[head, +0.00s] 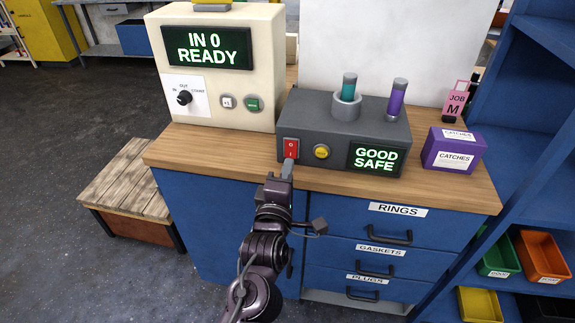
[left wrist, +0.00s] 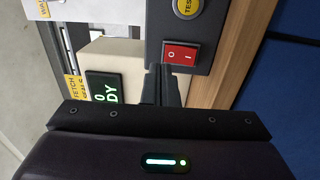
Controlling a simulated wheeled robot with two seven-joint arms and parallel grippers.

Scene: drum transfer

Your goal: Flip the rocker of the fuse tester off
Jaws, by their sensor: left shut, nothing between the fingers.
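The fuse tester (head: 330,125) is a dark grey box on the wooden counter. Its red rocker (head: 291,149) is at the left of its front face, marked O at the top and I at the bottom. The rocker also shows in the left wrist view (left wrist: 181,55). The tester's screen (head: 376,159) reads GOOD SAFE. My left gripper (head: 287,168) is shut and empty, its tips at the rocker's lower end. In the left wrist view the fingertips (left wrist: 163,72) are close to the rocker; I cannot tell whether they touch it. My right gripper is not in view.
A yellow TEST button (head: 321,151) sits right of the rocker. Teal (head: 349,86) and purple (head: 397,97) cylinders stand on the tester. A cream machine (head: 220,60) reading IN 0 READY stands left; a purple CATCHES box (head: 454,150) is right. Blue drawers (head: 380,235) are below.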

